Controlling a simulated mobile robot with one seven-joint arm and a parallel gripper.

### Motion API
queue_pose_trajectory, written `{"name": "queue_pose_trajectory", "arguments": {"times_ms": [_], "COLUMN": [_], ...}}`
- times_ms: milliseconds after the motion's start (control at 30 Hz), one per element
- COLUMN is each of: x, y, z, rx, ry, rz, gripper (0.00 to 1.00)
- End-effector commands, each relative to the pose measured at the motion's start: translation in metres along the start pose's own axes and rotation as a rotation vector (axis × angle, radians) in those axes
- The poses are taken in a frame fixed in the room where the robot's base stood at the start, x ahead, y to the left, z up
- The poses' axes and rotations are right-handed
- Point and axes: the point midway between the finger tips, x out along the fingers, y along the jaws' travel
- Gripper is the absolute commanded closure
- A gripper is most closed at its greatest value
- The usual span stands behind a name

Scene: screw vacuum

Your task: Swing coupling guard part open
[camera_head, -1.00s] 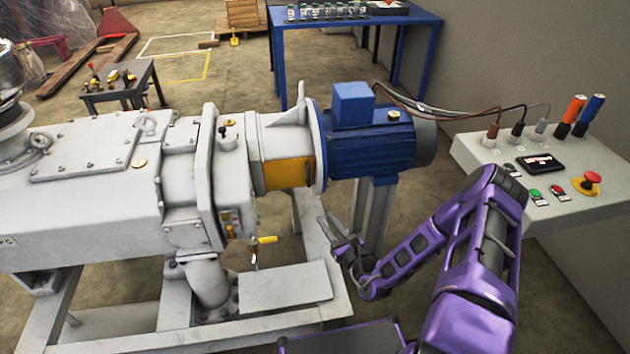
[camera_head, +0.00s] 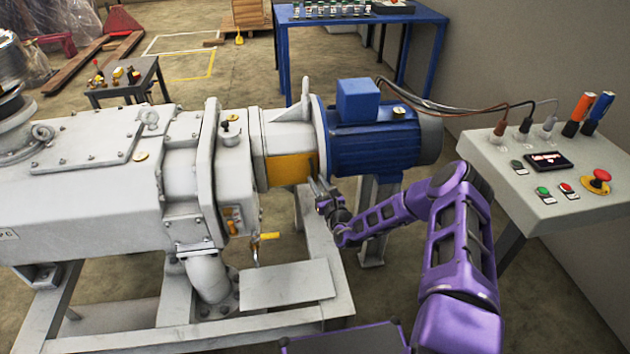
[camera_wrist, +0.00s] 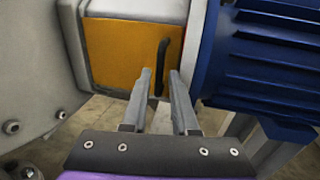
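The coupling guard part is an orange-yellow panel (camera_head: 289,171) set in the grey housing between the pump and the blue motor. In the wrist view the panel (camera_wrist: 112,50) fills the upper middle and carries a dark upright handle (camera_wrist: 162,62) near its right edge. My gripper (camera_wrist: 160,82) is open, its two grey fingers apart and pointing at the handle. The handle's lower end shows between the fingertips; whether they touch it I cannot tell. In the head view my gripper (camera_head: 314,183) is just below and right of the panel, which looks closed.
The blue motor (camera_head: 372,143) stands right beside the guard. A yellow-handled valve (camera_head: 268,236) is below left. A control box (camera_head: 560,185) with buttons stands at right. The grey frame (camera_head: 320,255) runs beneath; bare floor shows at lower right.

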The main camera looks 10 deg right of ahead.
Motion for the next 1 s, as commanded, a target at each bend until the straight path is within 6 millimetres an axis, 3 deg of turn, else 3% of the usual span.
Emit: {"name": "queue_pose_trajectory", "arguments": {"times_ms": [200, 467, 667, 1000], "x": [0.018, 0.019, 0.019, 0.019], "y": [0.0, 0.0, 0.0, 0.0], "z": [0.0, 0.0, 0.0, 0.0], "rx": [0.001, 0.001, 0.001, 0.0], "ry": [0.0, 0.0, 0.001, 0.001], "rz": [-0.001, 0.0, 0.0, 0.0], "gripper": [0.73, 0.73, 1.0, 1.0]}}
